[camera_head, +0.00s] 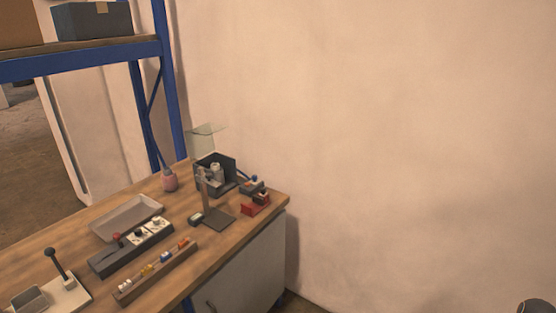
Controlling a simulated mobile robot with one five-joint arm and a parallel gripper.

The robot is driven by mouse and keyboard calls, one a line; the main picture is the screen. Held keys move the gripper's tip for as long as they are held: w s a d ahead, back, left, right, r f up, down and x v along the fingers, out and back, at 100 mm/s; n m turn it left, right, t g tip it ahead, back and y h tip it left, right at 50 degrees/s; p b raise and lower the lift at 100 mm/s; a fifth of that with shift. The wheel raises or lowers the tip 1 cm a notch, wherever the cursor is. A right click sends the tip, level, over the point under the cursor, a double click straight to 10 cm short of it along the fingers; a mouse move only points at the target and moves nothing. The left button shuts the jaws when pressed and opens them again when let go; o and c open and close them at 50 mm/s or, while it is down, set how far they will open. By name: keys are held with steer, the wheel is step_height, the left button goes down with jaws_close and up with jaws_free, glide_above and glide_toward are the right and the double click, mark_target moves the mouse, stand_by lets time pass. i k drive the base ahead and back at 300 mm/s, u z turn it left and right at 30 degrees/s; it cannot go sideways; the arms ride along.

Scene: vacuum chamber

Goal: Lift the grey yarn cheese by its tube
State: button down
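I cannot make out a grey yarn cheese for certain in the head view. A small pale grey cylinder (216,171) stands in or in front of a dark open-fronted box (229,167) near the back of the wooden bench; it is too small to tell what it is. A pink rounded thing with a dark top (169,181) stands left of that box, near the rack post. My gripper is not in view. A dark rounded shape is cut off at the bottom right corner, and I cannot tell what it is.
A blue shelf (166,90) rises behind. Plain wall fills the right.

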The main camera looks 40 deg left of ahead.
mark_target(218, 171)
steer(key=i, duration=0.55)
steer(key=u, duration=2.1)
steer(key=k, duration=0.95)
steer(key=i, duration=0.95)
steer(key=u, duration=0.1)
